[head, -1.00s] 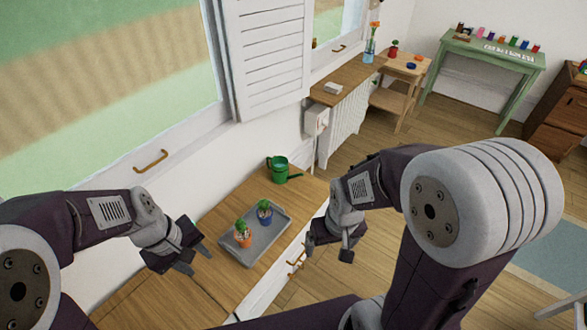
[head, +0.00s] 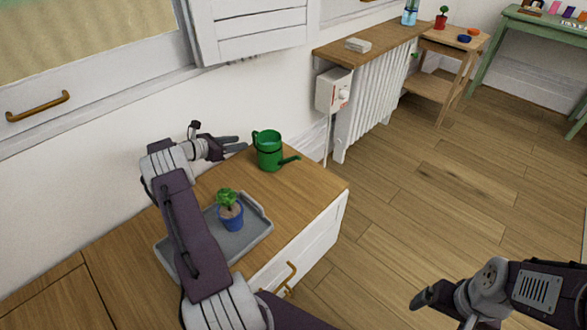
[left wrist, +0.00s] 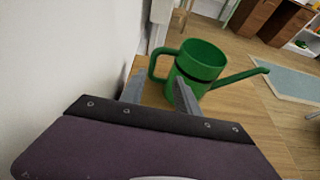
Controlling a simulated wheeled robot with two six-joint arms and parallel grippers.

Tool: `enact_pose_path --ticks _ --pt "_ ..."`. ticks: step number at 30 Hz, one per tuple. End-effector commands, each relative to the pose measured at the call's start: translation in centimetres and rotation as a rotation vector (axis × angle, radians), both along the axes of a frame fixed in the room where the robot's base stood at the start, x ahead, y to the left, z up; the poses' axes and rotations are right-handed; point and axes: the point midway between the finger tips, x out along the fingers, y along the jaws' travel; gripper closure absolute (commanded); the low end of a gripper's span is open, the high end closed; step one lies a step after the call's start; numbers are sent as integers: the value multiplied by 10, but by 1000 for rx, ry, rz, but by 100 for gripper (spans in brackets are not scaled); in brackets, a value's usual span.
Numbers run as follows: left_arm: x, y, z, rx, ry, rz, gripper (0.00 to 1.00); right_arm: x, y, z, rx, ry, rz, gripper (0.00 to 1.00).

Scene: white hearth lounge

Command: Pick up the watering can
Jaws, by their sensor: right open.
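The green watering can (head: 269,150) stands upright on the wooden cabinet top near its far right corner, spout to the right and handle to the left. My left gripper (head: 238,144) is open just left of the can, its fingers pointing towards the handle. In the left wrist view the can (left wrist: 203,60) is ahead, with its handle between the two spread fingers (left wrist: 160,93) in the picture; I cannot tell whether they touch it. My right gripper (head: 422,302) is open and empty over the floor at the lower right.
A grey tray (head: 259,232) with a blue-potted plant (head: 231,213) lies on the cabinet top (head: 300,187), partly behind my left arm. The white wall (head: 110,165) is close behind. A white box (head: 333,90) and a radiator (head: 372,115) are to the right.

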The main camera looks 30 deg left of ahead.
Motion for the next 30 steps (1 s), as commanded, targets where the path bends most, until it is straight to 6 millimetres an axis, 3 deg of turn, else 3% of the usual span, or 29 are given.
enact_pose_path --ticks 1,8,14,18,23,30 --pt "-7 9 -14 -3 1 20 62 0 0 -12 0 -1 0 10" --pt "-9 14 -13 -1 1 31 62 0 0 -12 0 -2 0 10" --pt "18 5 -28 1 2 28 62 0 0 -34 0 -1 0 10" --pt "25 4 -27 1 2 30 62 0 0 -35 0 -1 0 10" --pt "50 -2 -45 4 0 27 62 0 0 -65 0 -1 0 10" --pt "70 -7 -45 1 2 31 62 0 0 -70 0 -1 0 10"
